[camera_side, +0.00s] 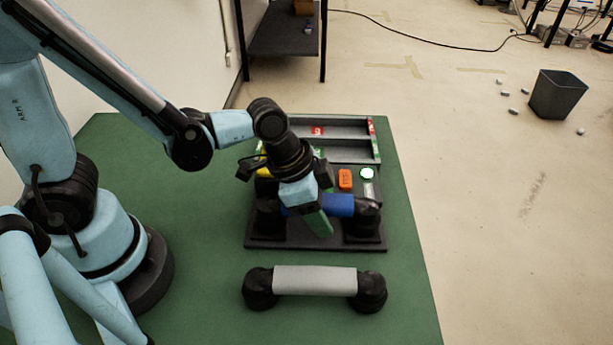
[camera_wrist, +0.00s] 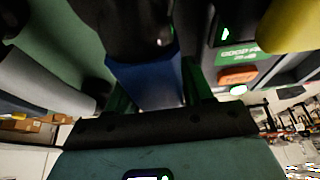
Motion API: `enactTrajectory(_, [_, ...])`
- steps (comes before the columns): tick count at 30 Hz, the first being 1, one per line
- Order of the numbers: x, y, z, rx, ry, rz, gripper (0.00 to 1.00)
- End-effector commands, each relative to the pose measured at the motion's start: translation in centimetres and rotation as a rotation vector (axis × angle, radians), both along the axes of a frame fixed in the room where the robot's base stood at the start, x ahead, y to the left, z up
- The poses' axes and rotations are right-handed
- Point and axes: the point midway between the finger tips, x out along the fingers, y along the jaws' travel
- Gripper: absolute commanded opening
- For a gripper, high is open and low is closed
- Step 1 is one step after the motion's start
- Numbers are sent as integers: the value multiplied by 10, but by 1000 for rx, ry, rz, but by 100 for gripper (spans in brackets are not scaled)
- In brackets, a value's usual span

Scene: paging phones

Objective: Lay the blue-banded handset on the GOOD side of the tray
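The blue-banded handset (camera_side: 341,205) lies across the dark phone base (camera_side: 300,240), with black ends at left and right. My gripper (camera_side: 317,220) is down at its blue band, one green finger in front of it. In the wrist view the blue band (camera_wrist: 152,78) lies between the two green fingers of my gripper (camera_wrist: 158,98); whether they press on it I cannot tell. The dark tray (camera_side: 375,148) stands behind, with a red-labelled compartment at the back and a green-labelled one nearer. A green label reading GOOD (camera_wrist: 238,54) shows in the wrist view.
A grey-banded handset (camera_side: 315,281) lies on the green table (camera_side: 215,290) in front of the base. An orange button (camera_side: 345,179) and a round green-white button (camera_side: 366,174) sit behind the blue band. A yellow thing (camera_side: 264,172) is partly hidden by my wrist.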

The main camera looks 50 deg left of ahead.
Motion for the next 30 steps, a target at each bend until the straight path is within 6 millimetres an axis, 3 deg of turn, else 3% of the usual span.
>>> enactTrajectory(3, [0,0,0,0,0,0,68])
enactTrajectory(14, [0,0,3,0,0,0,68])
enactTrajectory(30, [-12,13,48,0,0,1,68])
